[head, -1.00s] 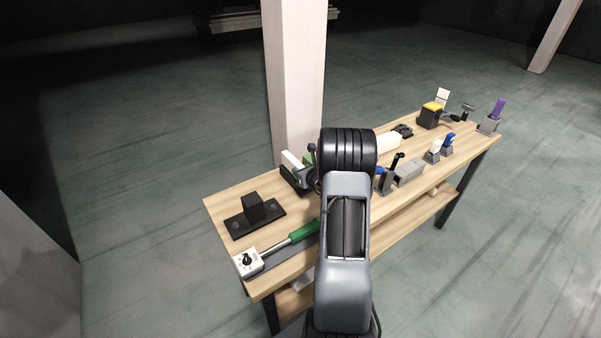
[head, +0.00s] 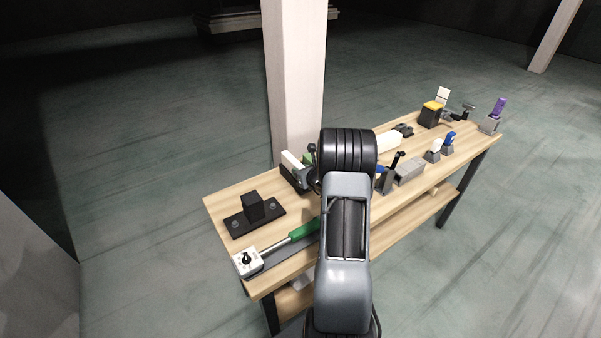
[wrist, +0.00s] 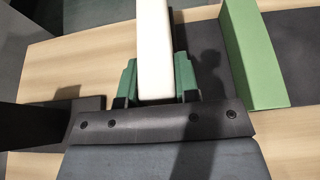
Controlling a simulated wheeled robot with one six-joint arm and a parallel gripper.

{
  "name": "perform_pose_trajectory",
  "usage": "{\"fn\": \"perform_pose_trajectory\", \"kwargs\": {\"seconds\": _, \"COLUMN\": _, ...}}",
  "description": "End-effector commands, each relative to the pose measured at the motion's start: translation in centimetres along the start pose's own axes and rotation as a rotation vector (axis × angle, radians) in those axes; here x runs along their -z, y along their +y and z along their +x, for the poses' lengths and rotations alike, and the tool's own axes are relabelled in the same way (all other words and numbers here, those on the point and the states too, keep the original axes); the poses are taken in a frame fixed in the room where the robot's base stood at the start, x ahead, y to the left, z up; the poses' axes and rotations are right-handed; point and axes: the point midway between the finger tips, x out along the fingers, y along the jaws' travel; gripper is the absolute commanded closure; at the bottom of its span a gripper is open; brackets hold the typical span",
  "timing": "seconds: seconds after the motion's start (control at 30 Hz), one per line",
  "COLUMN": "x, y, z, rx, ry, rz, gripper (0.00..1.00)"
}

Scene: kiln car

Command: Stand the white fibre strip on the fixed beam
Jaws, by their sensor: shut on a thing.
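The white fibre strip (wrist: 153,30) stands between the two green-padded fingers of my gripper (wrist: 156,80) in the wrist view. The fingers are shut on it, and it extends beyond them. In the head view the white strip's end (head: 291,160) shows left of my arm, above the bench; most of my gripper is hidden behind the arm. A green bar (wrist: 252,55) is to the right of the strip in the wrist view, apart from it, beside a dark surface. I cannot tell which piece is the fixed beam. Whether the strip touches anything below is hidden.
A black block on a bolted plate (head: 253,208) sits at the bench's left end. A green-handled tool (head: 303,231) lies by the front edge, joined to a white box (head: 247,261). Several blocks and holders crowd the right half. A pale column (head: 295,75) rises behind the bench.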

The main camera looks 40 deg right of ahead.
Motion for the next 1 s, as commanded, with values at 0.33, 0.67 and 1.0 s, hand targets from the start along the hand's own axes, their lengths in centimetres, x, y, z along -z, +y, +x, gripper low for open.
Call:
{"fn": "perform_pose_trajectory", "kwargs": {"seconds": 0.33, "x": 0.38, "y": 0.0, "z": 0.16, "rx": 0.0, "ry": 0.0, "rz": 0.0, "gripper": 0.94}}
{"fn": "perform_pose_trajectory", "kwargs": {"seconds": 0.67, "x": 0.53, "y": 0.0, "z": 0.22, "rx": 0.0, "ry": 0.0, "rz": 0.0, "gripper": 0.94}}
{"fn": "perform_pose_trajectory", "kwargs": {"seconds": 1.0, "x": 0.54, "y": 0.0, "z": 0.22, "rx": 0.0, "ry": 0.0, "rz": 0.0, "gripper": 0.48}}
